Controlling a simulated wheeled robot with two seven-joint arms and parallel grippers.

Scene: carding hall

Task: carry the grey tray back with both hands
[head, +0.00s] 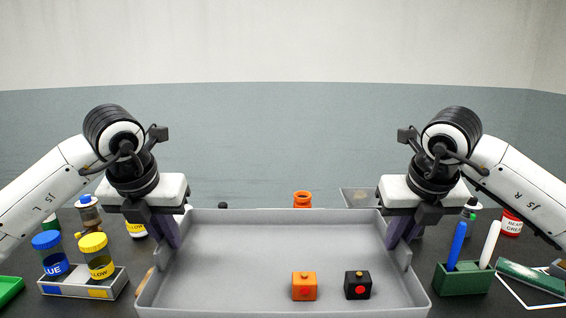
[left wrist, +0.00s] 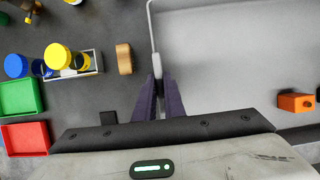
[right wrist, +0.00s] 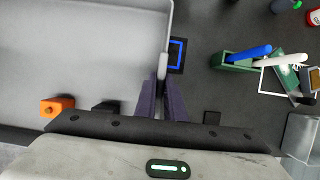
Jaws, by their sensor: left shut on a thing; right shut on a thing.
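The grey tray (head: 240,260) fills the lower middle of the head view. An orange cube (head: 304,286) with a red dot and a black cube (head: 357,285) with a red dot stand in its near right part. My left gripper (head: 170,230) is shut on the tray's left side wall; the left wrist view shows its purple fingers (left wrist: 159,88) around the rim. My right gripper (head: 398,228) is shut on the right side wall; its fingers (right wrist: 163,88) pinch the rim in the right wrist view. I cannot tell whether the tray touches the table.
Left of the tray, a holder (head: 80,291) carries blue-lidded and yellow-lidded jars. A wooden block (left wrist: 124,59) lies close to its left wall. At right, a green pen holder (head: 462,281) holds a blue and a white pen. An orange container (head: 302,199) stands behind the tray.

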